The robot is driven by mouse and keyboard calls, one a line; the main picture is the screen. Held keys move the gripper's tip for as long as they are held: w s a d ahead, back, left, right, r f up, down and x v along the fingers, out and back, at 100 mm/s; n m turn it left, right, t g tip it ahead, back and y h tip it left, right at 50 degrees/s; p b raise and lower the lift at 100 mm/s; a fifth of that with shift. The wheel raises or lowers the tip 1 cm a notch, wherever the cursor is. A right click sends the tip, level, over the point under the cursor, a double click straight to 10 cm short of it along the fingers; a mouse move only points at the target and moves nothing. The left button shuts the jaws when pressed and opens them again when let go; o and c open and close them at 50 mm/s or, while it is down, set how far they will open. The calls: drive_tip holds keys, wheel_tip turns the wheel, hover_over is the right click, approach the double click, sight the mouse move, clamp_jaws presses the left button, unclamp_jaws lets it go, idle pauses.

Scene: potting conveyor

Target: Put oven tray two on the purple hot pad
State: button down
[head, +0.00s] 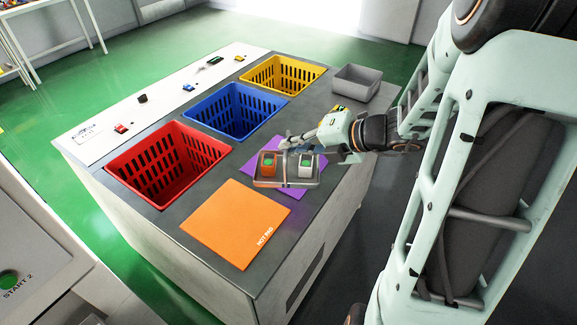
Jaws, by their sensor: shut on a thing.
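The oven tray (287,184) is a small tray carrying an orange item and a grey item, each with a green top. It is over the purple hot pad (300,192), whose corners show around it; I cannot tell whether it touches the pad. My gripper (290,143) is shut on the tray's far side, reaching in from the right. The fingertips are small and partly hidden. No number shows on the tray.
An orange hot pad (228,222) lies nearer on the grey bench. Red (188,182), blue (225,118) and yellow (284,84) crates sit along the left side. A grey bin (357,84) stands at the far right corner.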

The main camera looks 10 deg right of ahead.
wheel_tip(320, 180, up, 4)
drive_tip(key=s+a+m+t+b, duration=0.1)
drive_tip(key=b, duration=0.1)
drive_tip(key=shift+h, duration=0.4)
drive_tip(key=w+f, duration=0.1)
drive_tip(key=w, duration=0.1)
drive_tip(key=w+d+f, duration=0.1)
drive_tip(key=w, duration=0.2)
drive_tip(key=w+d+f, duration=0.1)
drive_tip(key=w, duration=0.1)
drive_tip(key=shift+w+f, duration=0.3)
drive_tip(key=shift+f, duration=0.1)
drive_tip(key=w+d+f+b, duration=0.1)
drive_tip(key=w+f, duration=0.4)
drive_tip(key=f, duration=0.4)
drive_tip(key=shift+w+d, duration=0.15)
drive_tip(key=shift+w, duration=0.1)
drive_tip(key=shift+f, duration=0.1)
drive_tip(key=shift+f+b, duration=0.2)
drive_tip(key=shift+b, duration=0.1)
drive_tip(key=c, duration=2.1)
unclamp_jaws()
